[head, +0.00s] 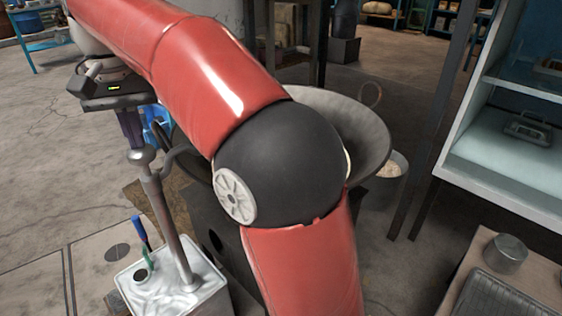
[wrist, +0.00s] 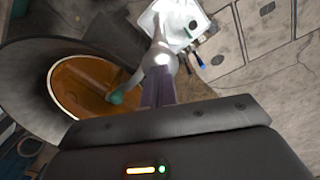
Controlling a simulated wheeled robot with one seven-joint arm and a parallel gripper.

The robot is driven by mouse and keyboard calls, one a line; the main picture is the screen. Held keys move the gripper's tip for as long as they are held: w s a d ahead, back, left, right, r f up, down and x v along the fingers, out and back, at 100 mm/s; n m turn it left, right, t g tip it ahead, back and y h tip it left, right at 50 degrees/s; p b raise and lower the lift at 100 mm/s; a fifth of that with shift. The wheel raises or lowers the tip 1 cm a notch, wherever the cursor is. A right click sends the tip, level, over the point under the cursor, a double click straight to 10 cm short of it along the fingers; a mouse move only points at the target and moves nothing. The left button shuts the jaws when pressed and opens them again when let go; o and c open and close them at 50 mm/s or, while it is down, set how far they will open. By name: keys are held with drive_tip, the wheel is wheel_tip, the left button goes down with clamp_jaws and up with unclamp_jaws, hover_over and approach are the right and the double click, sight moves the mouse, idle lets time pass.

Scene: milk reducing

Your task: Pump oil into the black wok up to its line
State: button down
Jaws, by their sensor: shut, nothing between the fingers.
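A metal pump (head: 170,215) stands upright from a white container (head: 190,275) at lower left, its spout bending toward the wok. The dark wok (head: 350,130) is partly hidden behind my arm. In the wrist view, the wok (wrist: 35,65) is at left and holds orange-brown oil (wrist: 85,78). A pale ring borders the oil. The pump spout (wrist: 133,82) reaches over the oil and has a teal tip. My gripper (head: 135,145) is shut and points down at the pump's head; its fingertips (wrist: 160,70) are at or just above the head. I cannot tell if they touch.
Green and blue handled tools (head: 142,238) stand at the container's left side. A shelf unit (head: 500,165) and a table with a metal cup (head: 505,253) stand at right. Floor at left is mostly clear.

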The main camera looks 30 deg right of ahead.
wheel_tip(320, 180, down, 2)
drive_tip(key=shift+b, duration=0.5)
wheel_tip(320, 180, up, 9)
drive_tip(key=p, duration=0.9)
drive_tip(key=shift+p, duration=0.35)
drive_tip(key=shift+f+b, duration=3.05)
drive_tip(key=shift+f, duration=1.45)
wheel_tip(320, 180, up, 6)
drive_tip(key=p, duration=0.6)
drive_tip(key=shift+r, duration=0.15)
drive_tip(key=shift+r+p, duration=0.5)
drive_tip(key=shift+r, duration=0.85)
